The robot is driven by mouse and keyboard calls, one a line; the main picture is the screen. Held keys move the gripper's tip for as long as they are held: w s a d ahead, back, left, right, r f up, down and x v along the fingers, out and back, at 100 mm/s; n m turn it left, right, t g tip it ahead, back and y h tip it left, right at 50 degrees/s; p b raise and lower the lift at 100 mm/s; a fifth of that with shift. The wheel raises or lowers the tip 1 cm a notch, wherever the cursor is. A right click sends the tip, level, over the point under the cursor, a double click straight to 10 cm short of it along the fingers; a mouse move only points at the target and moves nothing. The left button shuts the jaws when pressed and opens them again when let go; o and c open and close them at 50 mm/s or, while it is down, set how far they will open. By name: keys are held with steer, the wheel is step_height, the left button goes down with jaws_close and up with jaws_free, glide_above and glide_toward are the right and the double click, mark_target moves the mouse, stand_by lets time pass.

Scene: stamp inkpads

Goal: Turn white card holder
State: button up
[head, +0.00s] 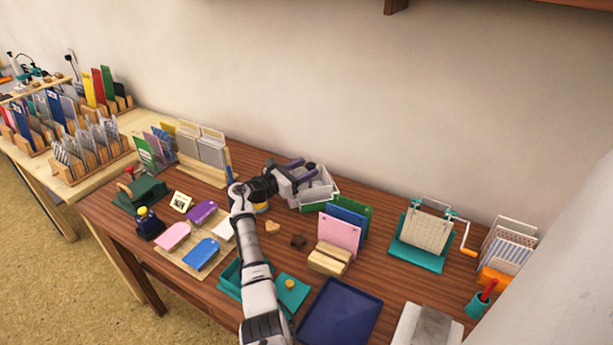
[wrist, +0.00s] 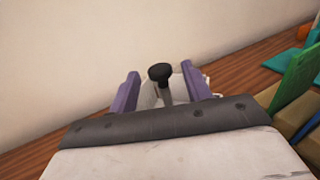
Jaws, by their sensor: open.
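A white box-like holder (head: 318,193) stands near the wall at the back middle of the table; I take it to be the white card holder. My gripper (head: 303,172) is at its upper left side, its purple fingers apart. In the wrist view my gripper (wrist: 160,82) has a black knob on a grey stem (wrist: 160,74) between or just beyond its fingers. A small pale part of the holder (wrist: 148,97) shows behind the fingers. My gripper's dark body hides most of it, and I cannot tell whether the fingers touch anything.
A wooden block (head: 329,259) with pink, blue and green cards stands just right and in front of the holder. A teal stand with a calendar-like pad (head: 425,231) and a white wire rack (head: 508,246) are farther right. A navy tray (head: 340,312) lies in front.

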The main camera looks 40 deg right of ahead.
steer(key=shift+d, duration=0.7)
steer(key=shift+c, duration=0.4)
jaws_close()
